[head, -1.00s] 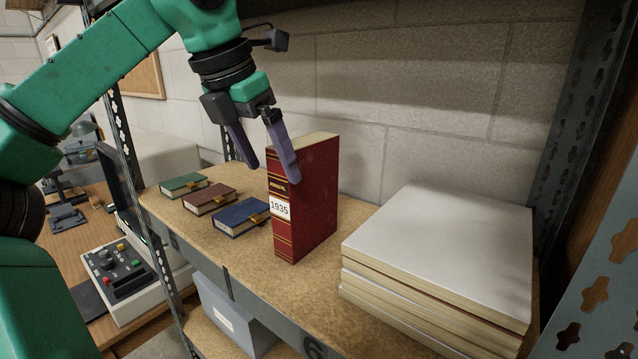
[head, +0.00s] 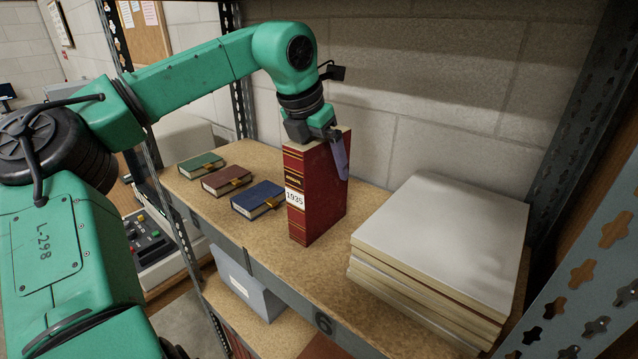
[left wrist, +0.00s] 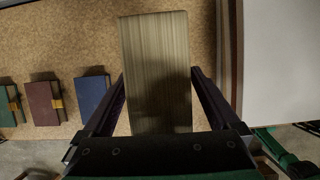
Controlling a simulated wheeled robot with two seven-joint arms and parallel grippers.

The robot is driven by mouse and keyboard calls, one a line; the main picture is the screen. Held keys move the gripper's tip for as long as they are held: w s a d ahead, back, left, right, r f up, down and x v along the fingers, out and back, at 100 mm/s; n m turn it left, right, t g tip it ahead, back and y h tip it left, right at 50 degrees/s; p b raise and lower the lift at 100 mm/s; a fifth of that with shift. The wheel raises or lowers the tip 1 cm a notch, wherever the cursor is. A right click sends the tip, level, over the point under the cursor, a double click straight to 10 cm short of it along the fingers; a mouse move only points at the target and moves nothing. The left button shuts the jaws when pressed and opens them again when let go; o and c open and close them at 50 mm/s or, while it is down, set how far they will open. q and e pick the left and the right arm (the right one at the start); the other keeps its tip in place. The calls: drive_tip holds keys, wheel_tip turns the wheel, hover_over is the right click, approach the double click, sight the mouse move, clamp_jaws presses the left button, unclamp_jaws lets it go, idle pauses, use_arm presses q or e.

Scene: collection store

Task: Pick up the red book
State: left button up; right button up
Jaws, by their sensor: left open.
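The red book (head: 318,200) stands upright on the shelf, its gold-lined spine with the "1935" label facing me. My left gripper (head: 326,152) is over the top of the book, pointing down and open. One finger shows in front of the red cover in the head view; the other is hidden behind the book. In the left wrist view the book's pale page edge (left wrist: 157,70) lies between the two fingers (left wrist: 160,88), one along each side. I cannot tell whether either finger touches it. My right gripper is not in view.
Small blue (head: 257,199), brown (head: 226,179) and green (head: 200,164) books lie flat to the left. A stack of large white-topped volumes (head: 440,240) lies close on the right. A wall (head: 400,110) stands behind, a metal upright (head: 590,240) at right. A grey box (head: 247,283) sits below.

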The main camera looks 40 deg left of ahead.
use_arm(q)
drive_tip(key=shift+w+f, duration=0.1)
drive_tip(key=shift+f, duration=0.05)
drive_tip(key=shift+f, duration=0.1)
idle(0.3)
clamp_jaws()
